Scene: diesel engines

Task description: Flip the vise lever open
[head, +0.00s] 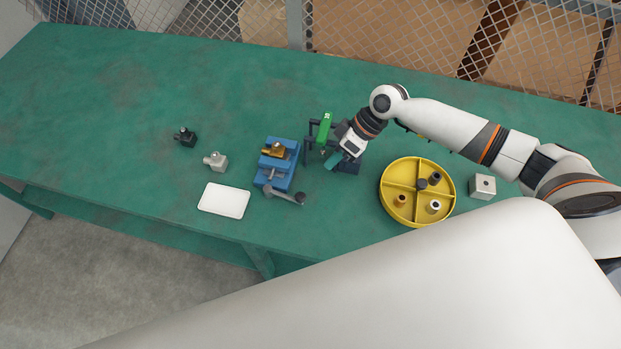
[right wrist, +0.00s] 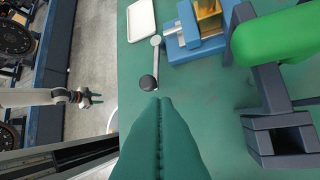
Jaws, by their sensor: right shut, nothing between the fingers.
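The blue vise (head: 278,170) stands on the green table with a brass-coloured part (head: 273,149) in it. Its lever (head: 285,195) is a grey bar on the near side, ending in a dark round knob (head: 300,198). In the right wrist view the lever (right wrist: 156,60) runs from a pale hub to the dark knob (right wrist: 147,83). My right gripper (head: 331,161) is right of the vise, shut and empty. Its teal fingertips (right wrist: 160,99) appear just beside the knob in the wrist view; contact is not clear. A small arm end, apparently my left gripper (right wrist: 88,98), shows far left there.
A dark stand with a green-topped tool (head: 325,130) rises close by my right gripper. A yellow divided tray (head: 388,198) with several parts lies right, beside a pale block (head: 482,187). A white plate (head: 224,200) and two small fittings (head: 216,161) lie left.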

